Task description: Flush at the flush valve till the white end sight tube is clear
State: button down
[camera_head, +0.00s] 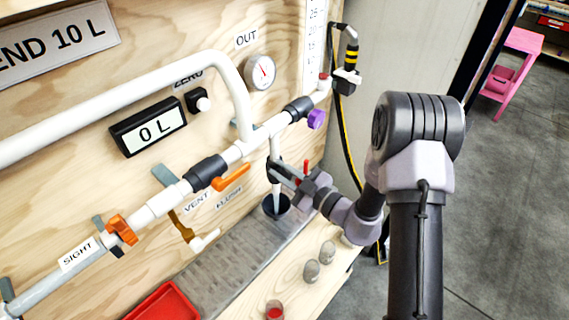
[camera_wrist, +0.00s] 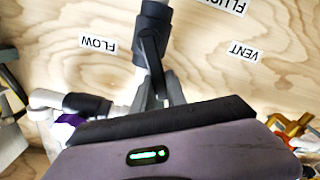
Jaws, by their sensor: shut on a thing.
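My gripper (camera_head: 284,172) is at the short branch under the white pipe run, above the dark drain cup (camera_head: 283,209). In the wrist view my gripper (camera_wrist: 157,92) is shut on the dark lever of the flush valve (camera_wrist: 153,25). The valve's dark body shows just beyond the fingertips. A whitish vertical piece (camera_head: 276,192) reaches down into the cup; I cannot tell if it is tube or water. The sight tube (camera_head: 45,284) lies at the lower left by the SIGHT label (camera_head: 77,253). It looks pale grey; its contents cannot be made out.
An orange-handled valve (camera_head: 230,178), a purple knob (camera_head: 316,119) and a tan-handled vent valve (camera_head: 183,230) are nearby. The display (camera_head: 148,126) reads 0 L. The OUT gauge (camera_head: 260,72) is above. A red tray (camera_head: 167,303) lies below. Open floor is at right.

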notch_tip(320, 180, down, 5)
jog(key=s+a+n, duration=0.2)
jog(key=n, duration=1)
jog(key=shift+f+b, duration=0.15)
jog(key=shift+b, duration=0.2)
jog(key=shift+s+a+n, duration=0.1)
jog(key=shift+s+n, duration=0.05)
jog(key=shift+n, duration=0.15)
jog(key=c, duration=1.3)
grip_release()
jog(key=shift+f, duration=0.1)
jog(key=shift+c, duration=0.2)
jog(key=p+v, duration=0.3)
jog(key=v, duration=1.4)
